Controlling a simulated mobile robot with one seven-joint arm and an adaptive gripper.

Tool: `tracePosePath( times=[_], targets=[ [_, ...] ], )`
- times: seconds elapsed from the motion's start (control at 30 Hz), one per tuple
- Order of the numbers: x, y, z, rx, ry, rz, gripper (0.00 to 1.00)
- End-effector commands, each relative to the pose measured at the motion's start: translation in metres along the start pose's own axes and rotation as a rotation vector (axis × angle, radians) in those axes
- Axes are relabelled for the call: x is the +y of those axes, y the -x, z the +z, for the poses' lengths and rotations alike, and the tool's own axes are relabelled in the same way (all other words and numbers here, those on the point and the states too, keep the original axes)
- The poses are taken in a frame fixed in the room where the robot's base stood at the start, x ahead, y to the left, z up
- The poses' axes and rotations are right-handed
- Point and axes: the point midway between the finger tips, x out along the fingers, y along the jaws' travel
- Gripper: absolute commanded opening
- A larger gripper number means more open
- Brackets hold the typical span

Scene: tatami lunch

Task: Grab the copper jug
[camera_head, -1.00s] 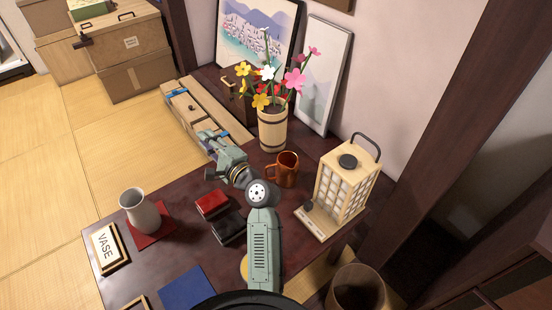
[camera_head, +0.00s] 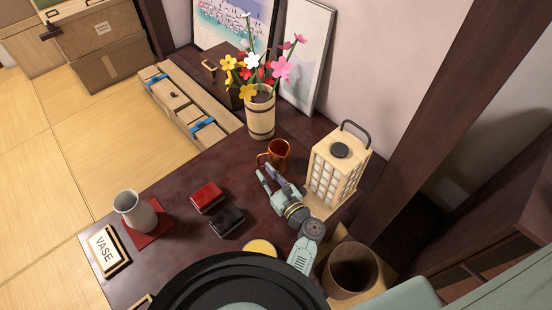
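The copper jug (camera_head: 279,154) stands upright on the dark table (camera_head: 180,186), in front of the flower bucket. Its handle is on its left side. My gripper (camera_head: 265,174) is just in front of the jug, on the near side. Its two fingers are spread apart with a gap between them, and they point up and left in the picture. The gripper looks empty. I cannot tell whether a finger touches the jug.
A wooden lantern (camera_head: 336,166) stands close right of my gripper. A wooden bucket (camera_head: 261,117) with flowers is behind the jug. Red (camera_head: 206,197) and black (camera_head: 227,220) boxes lie to the left. A grey vase (camera_head: 135,212) stands on a red mat further left.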

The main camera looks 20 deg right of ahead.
Motion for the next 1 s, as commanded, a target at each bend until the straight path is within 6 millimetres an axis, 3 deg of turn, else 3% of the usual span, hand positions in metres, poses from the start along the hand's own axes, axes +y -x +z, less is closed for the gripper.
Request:
tracePosePath(
  times=[0.33,0.6,0.9,1.0],
  targets=[
    [0.001,-0.047,0.001,0.000,0.001,0.002,0.19],
    [0.001,-0.050,0.000,0.000,0.002,0.001,0.19],
    [0.001,-0.050,0.000,0.001,0.001,0.001,0.00],
    [0.001,-0.050,0.000,0.001,0.001,0.001,0.00]
  ],
)
